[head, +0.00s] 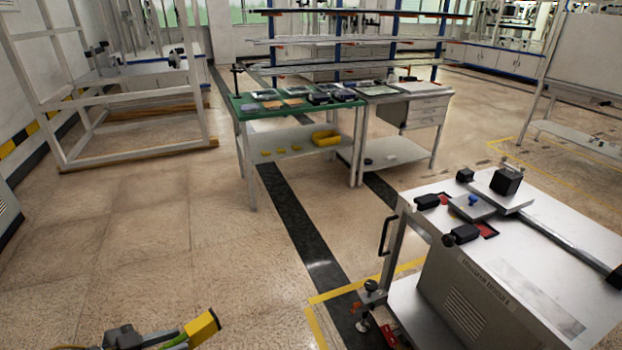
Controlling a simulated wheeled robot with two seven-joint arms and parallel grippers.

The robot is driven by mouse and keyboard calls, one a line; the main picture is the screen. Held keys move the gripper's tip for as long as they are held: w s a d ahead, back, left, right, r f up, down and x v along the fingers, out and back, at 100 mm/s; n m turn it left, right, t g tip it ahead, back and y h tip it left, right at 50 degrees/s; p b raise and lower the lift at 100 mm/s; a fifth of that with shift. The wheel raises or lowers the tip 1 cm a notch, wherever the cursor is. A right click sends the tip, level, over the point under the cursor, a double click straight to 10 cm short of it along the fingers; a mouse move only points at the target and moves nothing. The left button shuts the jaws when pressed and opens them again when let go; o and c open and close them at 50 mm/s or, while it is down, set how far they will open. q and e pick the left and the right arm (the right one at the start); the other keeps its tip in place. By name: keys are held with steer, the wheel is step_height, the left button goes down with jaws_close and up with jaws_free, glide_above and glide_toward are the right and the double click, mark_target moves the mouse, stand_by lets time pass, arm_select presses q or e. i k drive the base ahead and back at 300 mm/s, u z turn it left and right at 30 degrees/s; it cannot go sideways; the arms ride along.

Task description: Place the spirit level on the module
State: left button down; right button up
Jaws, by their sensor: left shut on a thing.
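My left gripper (160,338) is at the bottom left edge of the head view, over the floor, and is partly cut off by the frame. It is shut on a yellow block with a dark end (203,327), which looks like the spirit level. It is held tilted, and part of it is hidden. The likely module is the grey box-like unit (470,292) with a printed label, at the lower right; its label is too small to read surely. The held level is well to the left of it, apart from it. My right gripper is not in view.
The unit's pale top (560,255) carries black clamps, a plate with a blue knob (472,206), a black block (506,181) and a long bar. A green-topped table (248,112) with small parts stands behind. A white frame (140,148) stands left. Open floor (150,240) lies between.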

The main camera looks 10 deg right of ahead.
mark_target(531, 294)
steer(key=i, duration=1.2)
steer(key=z, duration=3.4)
steer(key=i, duration=0.5)
